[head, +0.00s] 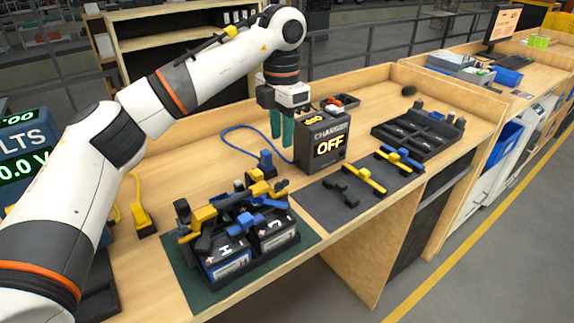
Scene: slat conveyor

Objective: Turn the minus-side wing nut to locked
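A pair of dark batteries (230,262) stands on a green mat (200,296) at the front of the bench. Yellow (204,215) and blue (246,221) fittings sit on top of them, with black parts among them. Which of these is the minus-side wing nut, and how it is turned, I cannot tell at this size. My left gripper (281,132) points down, behind and to the right of the batteries, just left of the charger box (322,148). Its two teal fingers are a little apart with nothing seen between them. My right gripper is out of view.
The charger reads OFF. A dark mat (335,208) holds black, yellow and blue T-shaped pieces. A black tray (405,140) stands farther right.

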